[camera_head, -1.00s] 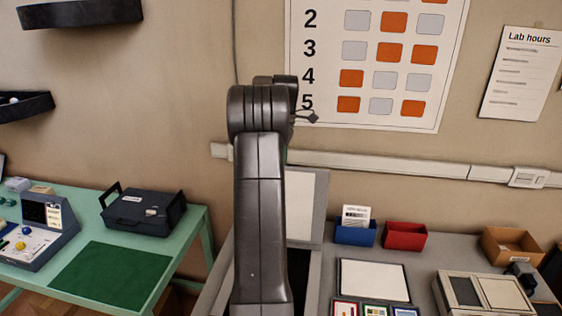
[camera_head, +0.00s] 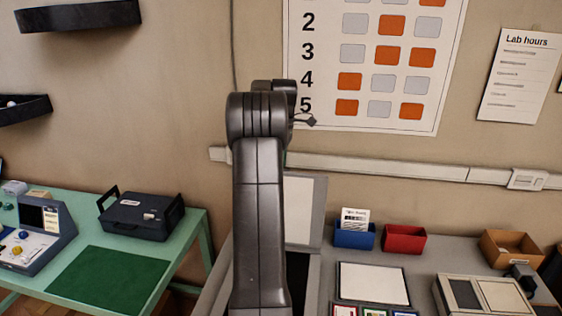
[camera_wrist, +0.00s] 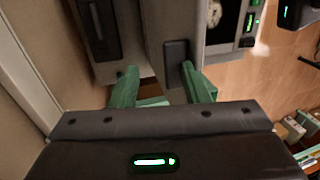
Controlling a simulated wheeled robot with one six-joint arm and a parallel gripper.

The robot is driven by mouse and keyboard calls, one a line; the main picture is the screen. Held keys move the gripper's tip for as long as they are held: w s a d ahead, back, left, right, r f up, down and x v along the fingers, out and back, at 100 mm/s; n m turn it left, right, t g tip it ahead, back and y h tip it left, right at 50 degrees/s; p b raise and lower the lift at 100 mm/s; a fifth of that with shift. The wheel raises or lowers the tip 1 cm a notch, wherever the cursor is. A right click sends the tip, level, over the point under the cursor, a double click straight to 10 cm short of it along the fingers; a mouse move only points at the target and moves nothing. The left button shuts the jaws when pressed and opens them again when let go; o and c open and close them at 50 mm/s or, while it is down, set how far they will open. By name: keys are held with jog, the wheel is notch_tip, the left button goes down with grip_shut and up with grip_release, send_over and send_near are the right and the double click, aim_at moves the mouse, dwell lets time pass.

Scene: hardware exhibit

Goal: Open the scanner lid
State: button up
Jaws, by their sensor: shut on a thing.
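The scanner lid (camera_head: 305,212) stands raised behind my arm in the head view, its pale inner face toward the camera and its grey rim showing at the right. The scanner's dark glass bed (camera_head: 297,277) shows below it, and my arm hides the left part of both. My gripper (camera_wrist: 160,88), with green fingers, shows in the wrist view; in the head view its fingers are hidden. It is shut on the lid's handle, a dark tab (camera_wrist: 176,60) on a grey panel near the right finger. The exact contact is hard to see.
A blue bin (camera_head: 354,236), a red bin (camera_head: 404,239) and a white panel (camera_head: 372,284) lie right of the scanner. A green table (camera_head: 195,222) with a dark case (camera_head: 142,215) is at the left. The wall is close behind.

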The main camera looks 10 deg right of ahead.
jog(key=v, duration=0.7)
jog(key=shift+r, duration=0.2)
jog(key=shift+s, duration=0.1)
